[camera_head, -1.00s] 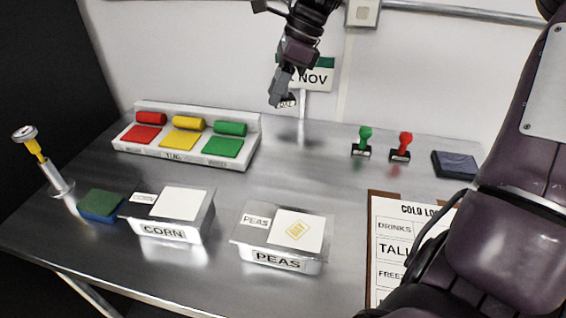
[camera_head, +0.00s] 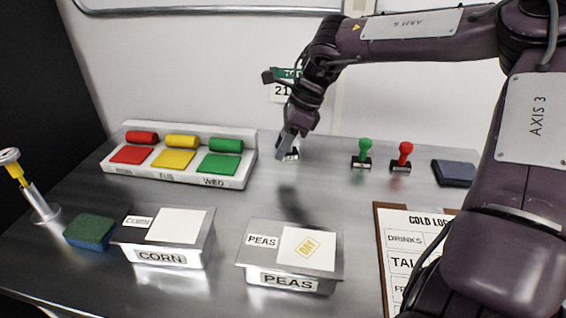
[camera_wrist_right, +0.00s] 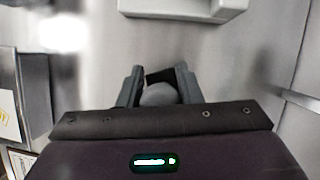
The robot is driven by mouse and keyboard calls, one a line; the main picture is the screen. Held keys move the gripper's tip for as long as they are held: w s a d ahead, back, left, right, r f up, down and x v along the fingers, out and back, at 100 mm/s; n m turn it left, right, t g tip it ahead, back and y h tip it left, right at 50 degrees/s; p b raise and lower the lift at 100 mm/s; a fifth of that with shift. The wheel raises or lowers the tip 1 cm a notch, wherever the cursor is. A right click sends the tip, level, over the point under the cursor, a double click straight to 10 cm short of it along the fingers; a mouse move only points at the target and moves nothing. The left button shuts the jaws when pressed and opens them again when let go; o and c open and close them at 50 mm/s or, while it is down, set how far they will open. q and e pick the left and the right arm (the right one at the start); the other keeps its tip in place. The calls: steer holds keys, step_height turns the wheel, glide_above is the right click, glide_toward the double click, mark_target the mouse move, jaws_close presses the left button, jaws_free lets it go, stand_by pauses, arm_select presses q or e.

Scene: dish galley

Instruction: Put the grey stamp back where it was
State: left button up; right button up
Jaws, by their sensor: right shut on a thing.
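My right gripper (camera_head: 287,143) is shut on the grey stamp. The stamp's dark base with a white edge (camera_head: 291,154) shows just below the fingers, near the back of the steel table. Its rounded grey handle (camera_wrist_right: 160,95) sits between the two fingers in the right wrist view. I cannot tell whether the base touches the table. The green stamp (camera_head: 364,150) and the red stamp (camera_head: 403,155) stand upright in a row to the right of it. My left gripper is not in view.
The ink pad (camera_head: 454,172) lies at the right. The white tray of coloured pads (camera_head: 180,176) is at the left. The CORN tub (camera_head: 162,257) and PEAS tub (camera_head: 289,281) stand in front, beside a clipboard (camera_head: 390,245).

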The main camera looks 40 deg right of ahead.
mark_target(283, 175)
step_height(283, 175, down, 5)
steer(key=shift+r, duration=0.2)
steer(key=shift+f, duration=0.35)
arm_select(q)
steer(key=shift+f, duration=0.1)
arm_select(e)
steer(key=o, duration=0.4)
steer(key=shift+f, duration=0.1)
steer(key=shift+c, duration=0.2)
steer(key=o, duration=0.4)
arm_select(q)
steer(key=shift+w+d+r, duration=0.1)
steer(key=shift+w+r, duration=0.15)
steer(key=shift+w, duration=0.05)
arm_select(e)
steer(key=shift+o, duration=0.2)
